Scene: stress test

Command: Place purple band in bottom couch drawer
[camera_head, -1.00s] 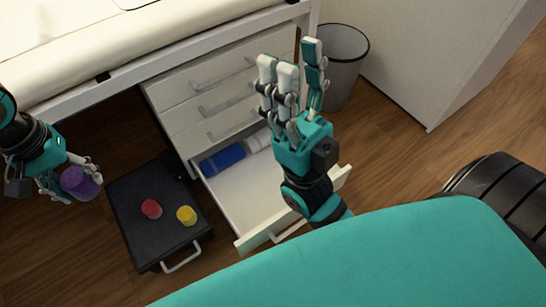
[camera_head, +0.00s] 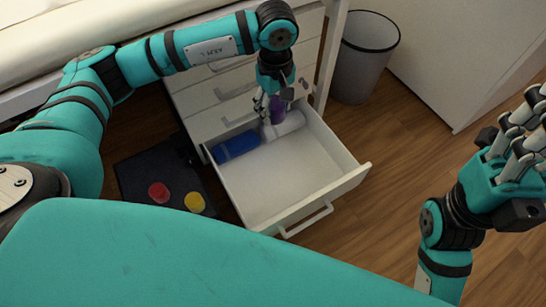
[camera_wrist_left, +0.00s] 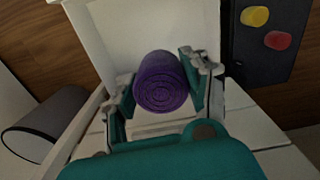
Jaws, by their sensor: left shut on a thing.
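The purple band (camera_head: 277,108) is a rolled purple cylinder. It also shows between the fingers in the left wrist view (camera_wrist_left: 160,82). My left gripper (camera_head: 268,108) is shut on it, over the back part of the open bottom drawer (camera_head: 285,180); the arm hides part of the band. The drawer holds a blue roll (camera_head: 236,146) and a white roll (camera_head: 284,125) at its back, close to the band. I cannot tell whether the band touches the white roll. My right gripper (camera_head: 522,135) is raised at the right, its fingers extended and apart, with nothing in it.
A dark case (camera_head: 150,170) on the floor left of the drawer carries a red round piece (camera_head: 159,192) and a yellow one (camera_head: 194,202). A grey bin (camera_head: 365,65) stands right of the drawers. The drawer's front half is bare.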

